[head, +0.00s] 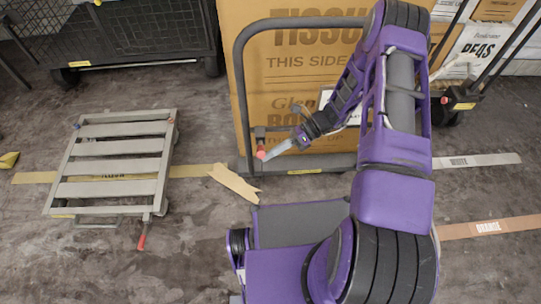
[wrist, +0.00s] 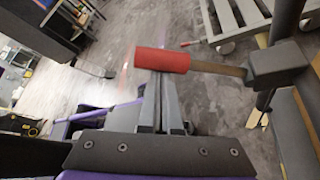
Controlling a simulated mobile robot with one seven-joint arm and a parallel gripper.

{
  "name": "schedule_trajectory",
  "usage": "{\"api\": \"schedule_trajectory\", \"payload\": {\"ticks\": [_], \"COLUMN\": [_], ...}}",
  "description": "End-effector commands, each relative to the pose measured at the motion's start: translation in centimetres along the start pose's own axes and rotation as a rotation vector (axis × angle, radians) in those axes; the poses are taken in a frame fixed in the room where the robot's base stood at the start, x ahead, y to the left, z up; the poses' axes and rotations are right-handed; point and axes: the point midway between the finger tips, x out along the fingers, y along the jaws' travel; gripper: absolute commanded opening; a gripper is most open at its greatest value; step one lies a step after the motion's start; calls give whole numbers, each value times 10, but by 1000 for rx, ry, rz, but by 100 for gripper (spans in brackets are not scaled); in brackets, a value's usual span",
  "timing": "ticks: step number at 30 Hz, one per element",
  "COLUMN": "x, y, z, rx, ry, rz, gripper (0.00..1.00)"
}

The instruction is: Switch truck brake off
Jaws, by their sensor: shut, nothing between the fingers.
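The truck (head: 242,80) has a dark tubular frame and a dark deck, and it carries brown cardboard cartons. Its brake lever has a red grip (head: 262,154) at the low front left of the frame. In the wrist view the red grip (wrist: 162,61) sits on a thin bar (wrist: 220,68) that runs right to a dark bracket (wrist: 277,63). My gripper (head: 270,155) is shut and empty, reaching down-left to the lever. In the wrist view its fingertips (wrist: 157,76) overlap the lower side of the red grip; whether they touch it I cannot tell.
A grey slatted platform truck (head: 110,165) with its own red-tipped lever (head: 142,238) stands to the left. A mesh cage cart (head: 115,35) is at the back left. A torn cardboard piece (head: 233,182) lies on the floor. Floor strips read WHITE and ORANGE at right.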

Motion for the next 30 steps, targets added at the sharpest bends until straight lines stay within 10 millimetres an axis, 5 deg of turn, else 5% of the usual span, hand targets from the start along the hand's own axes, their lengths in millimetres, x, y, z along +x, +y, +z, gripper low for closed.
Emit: {"api": "schedule_trajectory", "payload": {"ticks": [15, 23, 30], "x": [1, 13, -48], "y": [-1, -6, -6], "z": [-2, -40, -34], "rx": [0, 2, -3], "ry": [0, 1, 4], "rz": [-1, 3, -2], "gripper": [0, 0, 0]}}
